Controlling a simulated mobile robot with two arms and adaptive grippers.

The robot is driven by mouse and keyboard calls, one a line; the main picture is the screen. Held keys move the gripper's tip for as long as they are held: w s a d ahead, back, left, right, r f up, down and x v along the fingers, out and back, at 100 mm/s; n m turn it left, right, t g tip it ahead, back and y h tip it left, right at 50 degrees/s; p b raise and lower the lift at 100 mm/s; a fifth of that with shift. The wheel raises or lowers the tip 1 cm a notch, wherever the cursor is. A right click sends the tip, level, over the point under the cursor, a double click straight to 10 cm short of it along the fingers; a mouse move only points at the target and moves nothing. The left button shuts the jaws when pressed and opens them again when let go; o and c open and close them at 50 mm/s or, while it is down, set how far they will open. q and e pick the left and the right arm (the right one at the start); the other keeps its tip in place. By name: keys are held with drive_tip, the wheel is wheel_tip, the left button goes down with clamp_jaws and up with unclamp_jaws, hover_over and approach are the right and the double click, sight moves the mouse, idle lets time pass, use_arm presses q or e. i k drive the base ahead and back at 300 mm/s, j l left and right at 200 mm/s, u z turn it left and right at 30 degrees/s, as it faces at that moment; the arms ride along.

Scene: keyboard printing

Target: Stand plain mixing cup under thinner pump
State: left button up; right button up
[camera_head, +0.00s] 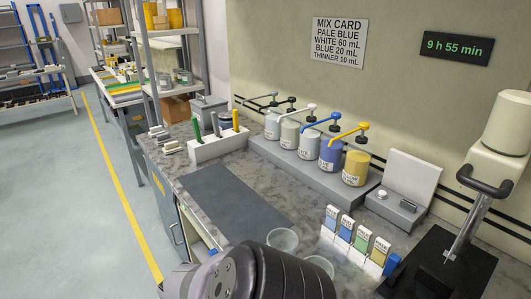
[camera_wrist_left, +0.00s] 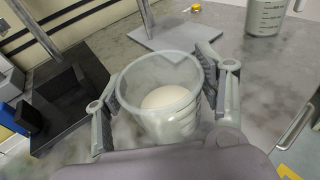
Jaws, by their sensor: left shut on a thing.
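My left gripper (camera_wrist_left: 165,100) is shut on a translucent mixing cup (camera_wrist_left: 165,72), one finger on each side. The cup has marks on its side and a pale round patch inside, either contents or its base. In the head view a dark part of my arm fills the bottom, and my fingers do not show. Two clear cups show there: one (camera_head: 283,239) in front of the mat, one (camera_head: 319,265) beside the arm, partly hidden. I cannot tell whether either is the held one. The row of pump cans (camera_head: 309,145) stands along the wall; their labels are too small to read.
A dark mat (camera_head: 225,202) lies clear on the bench. Colour swatch cards (camera_head: 362,240), a scale (camera_head: 398,205) and a black-based stand (camera_head: 440,262) are at right. The wrist view shows a graduated cup (camera_wrist_left: 266,16) and a grey plate stand (camera_wrist_left: 172,35). A white holder (camera_head: 215,147) stands at left.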

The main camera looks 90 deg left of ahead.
sight(244, 157)
drive_tip(key=k+j+u, duration=0.1)
drive_tip(key=k+j, duration=0.45)
drive_tip(key=j, duration=0.25)
drive_tip(key=k+j+u, duration=0.15)
drive_tip(key=k+j, duration=0.15)
drive_tip(key=k+j+u, duration=0.1)
drive_tip(key=j, duration=0.45)
drive_tip(key=j+u, duration=0.15)
drive_tip(key=j, duration=0.65)
drive_tip(key=i+j+u, duration=0.15)
drive_tip(key=j, duration=0.7)
drive_tip(key=i+j, duration=0.15)
